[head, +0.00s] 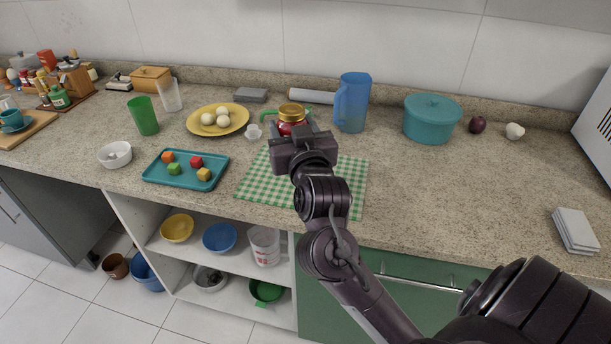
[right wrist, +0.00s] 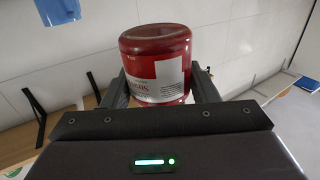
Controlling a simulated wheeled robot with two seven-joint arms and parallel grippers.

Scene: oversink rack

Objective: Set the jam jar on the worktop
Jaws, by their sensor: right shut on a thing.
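The jam jar (head: 285,127) is red with a gold lid, at the back middle of the worktop (head: 420,180) in the head view. In the right wrist view the red jar (right wrist: 155,60) shows a pale label and sits between the two fingers. My right gripper (head: 294,135) is shut on the jar. The gripper hides the jar's lower part in the head view, so I cannot tell whether its base touches the surface. My left gripper is not in view.
A green checked cloth (head: 262,180) lies below my right arm. Around the jar are a small white cup (head: 253,131), a blue pitcher (head: 351,103), a yellow plate of eggs (head: 196,121) and a teal tray (head: 160,178).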

